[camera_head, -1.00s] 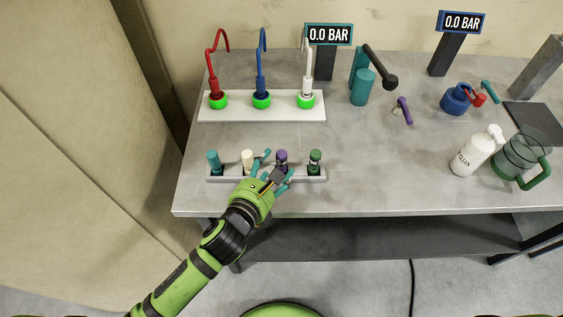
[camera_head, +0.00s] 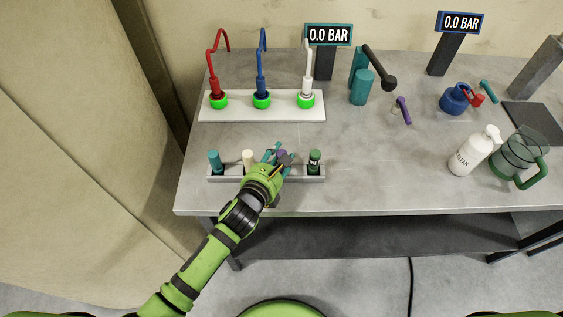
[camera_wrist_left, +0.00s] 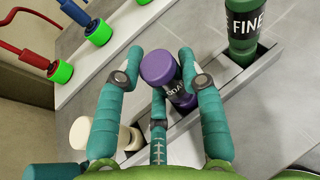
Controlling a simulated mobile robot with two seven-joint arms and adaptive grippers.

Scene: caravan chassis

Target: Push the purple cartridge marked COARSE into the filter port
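The purple cartridge (camera_head: 281,154) stands upright in the grey rack (camera_head: 230,178) near the table's front edge, partly covered by my left gripper (camera_head: 280,152). In the left wrist view the cartridge (camera_wrist_left: 160,68) has a partly visible white marking, readable as "OAR". My left gripper (camera_wrist_left: 158,60) is open, its teal fingers on both sides of the cartridge and a third one on the near side. A gap shows at the left finger; contact at the right one is unclear. A teal cylinder (camera_head: 362,88) with a black-ended lever stands farther back; I cannot tell whether it holds the filter port. My right gripper is out of view.
The rack also holds a teal cartridge (camera_head: 214,162), a cream one (camera_head: 248,160) and a green FINE one (camera_head: 315,162). Behind are hoses on a white base (camera_head: 235,110). A white bottle (camera_head: 474,152) and a glass jug (camera_head: 520,155) stand right. The table's middle is clear.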

